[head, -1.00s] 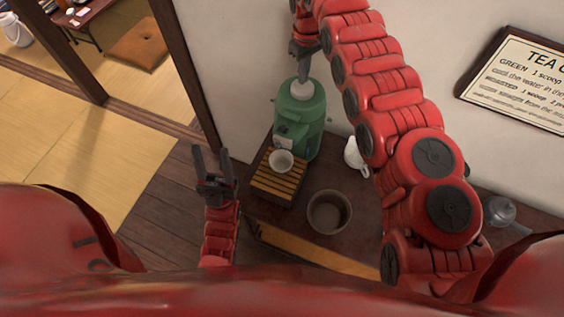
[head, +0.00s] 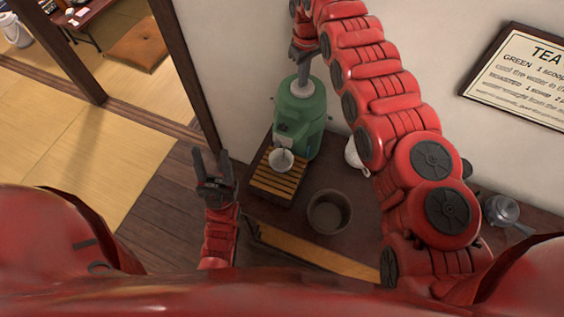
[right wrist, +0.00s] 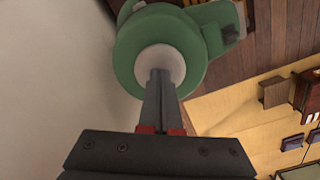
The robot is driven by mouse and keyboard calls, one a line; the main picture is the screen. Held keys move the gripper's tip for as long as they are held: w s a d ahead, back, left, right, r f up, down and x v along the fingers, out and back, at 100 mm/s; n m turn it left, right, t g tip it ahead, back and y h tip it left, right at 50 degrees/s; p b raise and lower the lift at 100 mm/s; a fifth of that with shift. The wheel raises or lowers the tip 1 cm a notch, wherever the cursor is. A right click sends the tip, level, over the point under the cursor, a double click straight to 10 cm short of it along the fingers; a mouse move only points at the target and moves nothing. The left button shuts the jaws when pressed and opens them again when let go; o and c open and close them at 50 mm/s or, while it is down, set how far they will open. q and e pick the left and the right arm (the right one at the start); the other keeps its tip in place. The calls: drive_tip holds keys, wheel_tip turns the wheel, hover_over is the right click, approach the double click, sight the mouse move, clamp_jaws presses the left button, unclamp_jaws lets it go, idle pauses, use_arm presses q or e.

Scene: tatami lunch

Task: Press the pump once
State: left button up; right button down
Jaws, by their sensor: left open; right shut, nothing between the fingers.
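The green dispenser (head: 302,122) stands upright on the dark cabinet against the wall. Its white round pump (head: 303,92) is on top; it also shows in the right wrist view (right wrist: 160,57). My right gripper (head: 299,80) is shut and empty, pointing down at the pump. In the right wrist view its closed fingertips (right wrist: 160,73) overlap the middle of the pump and appear to touch it. A white cup (head: 281,160) sits on the slatted wooden stand (head: 271,182) under the spout. My left gripper (head: 211,161) is open and empty, left of the stand.
A dark round bowl (head: 330,212) stands on the cabinet in front of the dispenser. A white pot (head: 353,155) is partly hidden behind my right arm. A grey glassy vessel (head: 500,209) stands at the right. A framed tea sign (head: 520,80) hangs on the wall.

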drive_tip(key=shift+s+f+b, duration=0.1)
drive_tip(key=shift+f+b, duration=0.2)
drive_tip(key=shift+f, duration=0.35)
drive_tip(key=shift+r, duration=1.8)
drive_tip(key=shift+r, duration=0.15)
wheel_tip(320, 180, up, 6)
drive_tip(key=shift+f+p, duration=0.15)
drive_tip(key=shift+p, duration=1)
